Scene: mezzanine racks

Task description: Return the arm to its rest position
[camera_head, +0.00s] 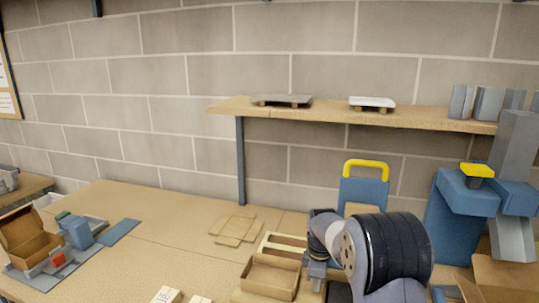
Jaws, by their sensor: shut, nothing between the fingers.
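My arm, with a black ribbed joint and grey links, reaches over the right half of the wooden bench. My gripper (317,283) shows small below the wrist, pointing down beside an open cardboard box. It is shut and holds nothing. The arm's lower links run out of the bottom of the picture.
An open cardboard box (270,278) lies close left of my gripper. A blue carrier with a yellow handle (366,166) stands behind the arm. A blue machine (460,215) stands at right. A shelf (330,114) hangs above. The bench's left middle (165,235) is clear.

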